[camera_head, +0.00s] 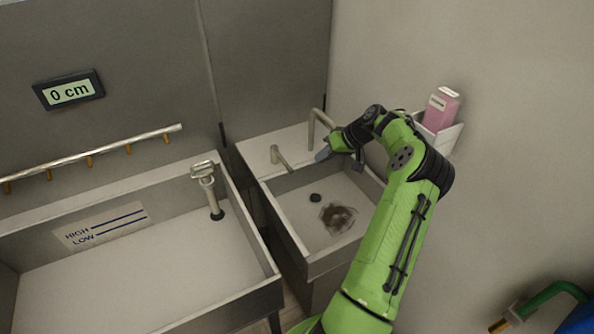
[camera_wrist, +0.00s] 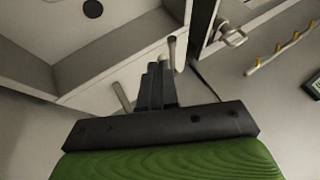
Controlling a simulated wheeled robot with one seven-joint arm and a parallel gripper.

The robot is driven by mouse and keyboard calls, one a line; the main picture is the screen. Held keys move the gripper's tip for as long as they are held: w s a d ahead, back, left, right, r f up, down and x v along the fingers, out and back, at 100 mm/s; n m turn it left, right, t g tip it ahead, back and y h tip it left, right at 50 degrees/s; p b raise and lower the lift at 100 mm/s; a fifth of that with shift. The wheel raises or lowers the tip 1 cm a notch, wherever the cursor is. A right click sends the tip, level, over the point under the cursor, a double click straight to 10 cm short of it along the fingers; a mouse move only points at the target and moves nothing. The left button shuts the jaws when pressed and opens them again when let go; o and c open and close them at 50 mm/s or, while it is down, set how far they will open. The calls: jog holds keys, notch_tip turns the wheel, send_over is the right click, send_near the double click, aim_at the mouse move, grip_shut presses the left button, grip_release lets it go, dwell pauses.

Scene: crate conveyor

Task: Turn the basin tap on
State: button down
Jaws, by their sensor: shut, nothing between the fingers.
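The basin (camera_head: 292,228) is the smaller grey sink right of the large trough, with a dark drain hole and a brown stain inside. At its back edge stand two grey metal pieces: a taller bent pipe (camera_head: 312,128), seemingly the spout, and a shorter bent lever (camera_head: 281,158) to its left. In the wrist view the shut fingers (camera_wrist: 157,72) point between the lever (camera_wrist: 172,52) and the pipe (camera_wrist: 122,97). Whether they touch the lever I cannot tell.
The large trough (camera_head: 262,262) on the left has HIGH and LOW marks and a standing metal fitting (camera_head: 208,188). Above it are a pipe with nozzles (camera_head: 92,158) and a "0 cm" display (camera_head: 68,90). A pink carton (camera_head: 440,108) sits in a wall holder at right.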

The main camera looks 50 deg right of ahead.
jog(key=x, duration=1)
jog(key=shift+a, duration=0.1)
